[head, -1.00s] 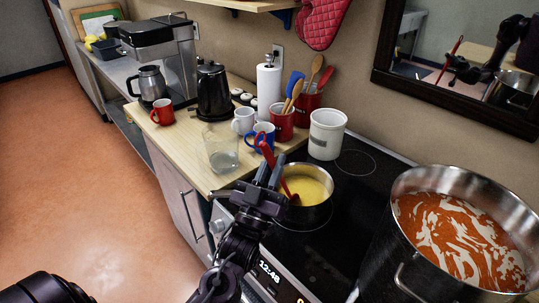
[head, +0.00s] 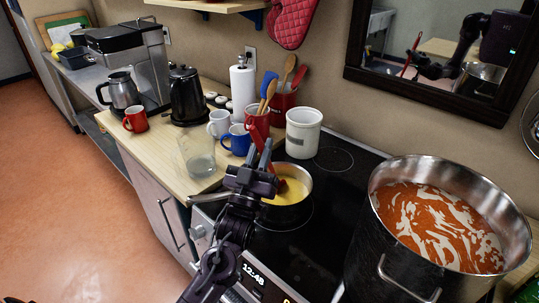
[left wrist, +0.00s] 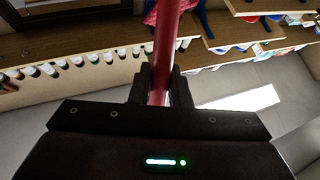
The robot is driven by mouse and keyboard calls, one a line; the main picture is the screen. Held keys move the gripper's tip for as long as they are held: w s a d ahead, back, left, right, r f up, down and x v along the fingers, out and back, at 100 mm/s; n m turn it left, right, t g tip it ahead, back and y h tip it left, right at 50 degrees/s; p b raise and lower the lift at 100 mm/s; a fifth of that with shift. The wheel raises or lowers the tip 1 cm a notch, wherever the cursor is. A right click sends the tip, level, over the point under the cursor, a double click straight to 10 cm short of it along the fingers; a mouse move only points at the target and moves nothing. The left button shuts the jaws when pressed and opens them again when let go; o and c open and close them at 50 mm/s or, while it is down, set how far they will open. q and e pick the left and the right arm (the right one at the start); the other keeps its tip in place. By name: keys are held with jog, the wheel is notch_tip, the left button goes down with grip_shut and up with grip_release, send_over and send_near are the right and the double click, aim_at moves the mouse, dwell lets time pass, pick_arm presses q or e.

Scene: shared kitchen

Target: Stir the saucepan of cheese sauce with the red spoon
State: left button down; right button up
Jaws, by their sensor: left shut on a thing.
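The saucepan (head: 305,197) of yellow cheese sauce (head: 293,190) sits on the black stovetop, its handle pointing left. My left gripper (head: 264,156) is above the pan's near left rim, shut on the red spoon (head: 256,138). The spoon's handle leans up and left out of the jaws, and its lower part reaches down into the pan. The spoon's tip is not clearly visible. In the left wrist view the red handle (left wrist: 164,45) stands between the two fingers (left wrist: 158,88). My right gripper is not in view.
A large steel pot (head: 385,245) of orange and white soup stands right of the pan. A white crock (head: 303,135), a red utensil mug (head: 284,104), blue mug (head: 236,141) and glass jar (head: 198,157) stand close behind and left. A mirror (head: 440,60) hangs on the wall.

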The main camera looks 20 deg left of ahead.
pick_arm(q)
jog(key=s+p, duration=0.2)
jog(key=s, duration=0.4)
jog(key=shift+w+d+b, duration=0.15)
jog(key=shift+w+d, duration=0.15)
jog(key=shift+d, duration=0.3)
jog(key=shift+w+d+b, duration=0.1)
jog(key=shift+w+d, duration=0.25)
jog(key=shift+d, duration=0.3)
jog(key=shift+w+d+b, duration=0.15)
jog(key=shift+w+d, duration=0.15)
jog(key=shift+d, duration=0.3)
jog(key=shift+r, duration=0.1)
notch_tip(320, 180, up, 12)
jog(key=p, duration=0.9)
jog(key=shift+f, duration=0.2)
jog(key=shift+f, duration=0.1)
